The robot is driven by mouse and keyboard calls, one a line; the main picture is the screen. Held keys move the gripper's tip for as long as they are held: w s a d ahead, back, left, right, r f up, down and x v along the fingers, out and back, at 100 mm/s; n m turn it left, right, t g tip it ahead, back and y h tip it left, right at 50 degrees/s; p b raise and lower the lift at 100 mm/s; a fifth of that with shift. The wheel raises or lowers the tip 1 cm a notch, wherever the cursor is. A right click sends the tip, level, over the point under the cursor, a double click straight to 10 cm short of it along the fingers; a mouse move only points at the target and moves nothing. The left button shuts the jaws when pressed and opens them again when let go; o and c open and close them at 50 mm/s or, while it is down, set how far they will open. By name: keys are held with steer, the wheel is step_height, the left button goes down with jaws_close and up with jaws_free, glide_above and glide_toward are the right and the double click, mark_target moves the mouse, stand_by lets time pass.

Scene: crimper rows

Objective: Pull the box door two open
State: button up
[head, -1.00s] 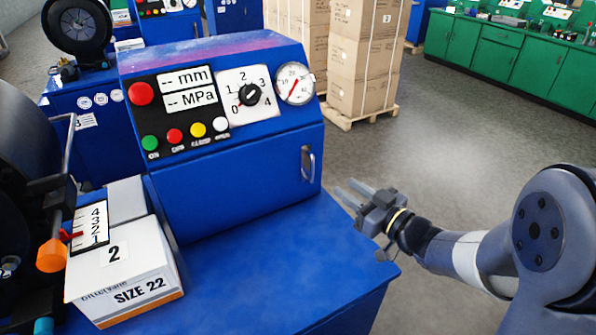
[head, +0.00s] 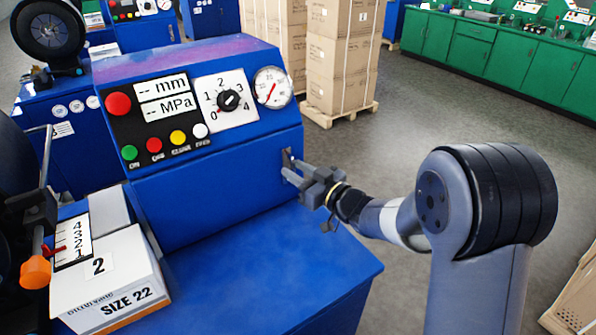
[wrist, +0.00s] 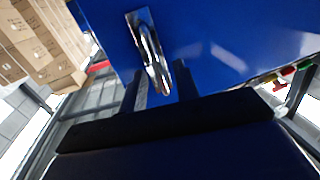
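The blue door panel (head: 215,180) is the front of the blue machine box, below its control panel. It looks closed. A metal handle (head: 287,160) stands upright at its right end, partly covered by my fingers. My gripper (head: 286,169) is at this handle, reaching in from the right. In the wrist view the shiny handle (wrist: 148,50) sits on the blue face (wrist: 215,40), with its lower end between my two dark fingers (wrist: 160,83). The fingers are apart, with a gap visible beside the handle. I cannot tell whether either finger touches it.
A white box (head: 108,280) marked 2 and SIZE 22 sits on the left of the blue bench top (head: 240,265). The panel carries buttons, a dial (head: 228,100) and a gauge (head: 272,87). Stacked cartons (head: 345,55) stand behind. Floor is open to the right.

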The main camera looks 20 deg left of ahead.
jaws_close()
steer(key=shift+s, duration=0.1)
stand_by(0.4)
